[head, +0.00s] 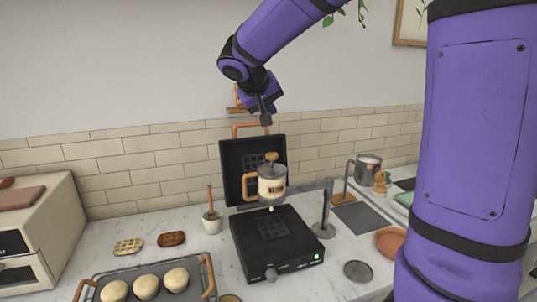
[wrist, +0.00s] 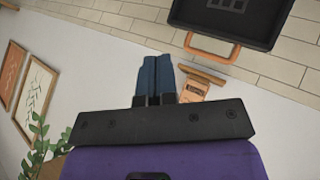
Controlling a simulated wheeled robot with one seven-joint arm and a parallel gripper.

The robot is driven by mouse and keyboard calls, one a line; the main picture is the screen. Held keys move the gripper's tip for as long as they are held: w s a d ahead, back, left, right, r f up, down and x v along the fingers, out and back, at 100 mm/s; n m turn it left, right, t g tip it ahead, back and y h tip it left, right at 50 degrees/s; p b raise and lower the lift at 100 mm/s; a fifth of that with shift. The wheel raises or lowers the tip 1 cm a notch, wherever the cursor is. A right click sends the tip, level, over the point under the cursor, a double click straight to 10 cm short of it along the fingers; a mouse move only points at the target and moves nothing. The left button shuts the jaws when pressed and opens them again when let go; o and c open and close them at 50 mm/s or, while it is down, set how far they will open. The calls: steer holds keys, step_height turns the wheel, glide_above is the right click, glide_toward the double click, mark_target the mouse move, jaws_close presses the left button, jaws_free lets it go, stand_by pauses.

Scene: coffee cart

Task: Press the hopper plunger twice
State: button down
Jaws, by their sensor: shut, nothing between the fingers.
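The hopper (head: 272,187) is a cream and metal vessel with dark lettering and an orange side handle. It is above the black waffle iron (head: 275,245), in front of the raised lid. Its plunger has a round orange-brown knob (head: 271,157) on top, standing clear of the hopper's lid. My gripper (head: 266,121) is above the knob, apart from it, pointing down. Its blue fingers (wrist: 156,72) are together and empty in the wrist view. The hopper and plunger do not show in the wrist view.
The iron's raised lid (head: 235,158) stands behind the hopper; it also shows in the wrist view (wrist: 185,14). A wooden wall fixture (wrist: 200,90) is near the fingers in that view. A tray (head: 92,277) of round dough pieces lies front left. A metal pitcher (head: 366,172) stands right.

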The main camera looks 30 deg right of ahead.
mark_target(270, 153)
steer(key=shift+d+f, duration=0.1)
steer(key=shift+f, duration=4.3)
steer(key=shift+f, duration=0.1)
steer(key=shift+f, duration=0.3)
steer(key=shift+f, duration=0.7)
steer(key=shift+r, duration=1.1)
steer(key=shift+r, duration=2.55)
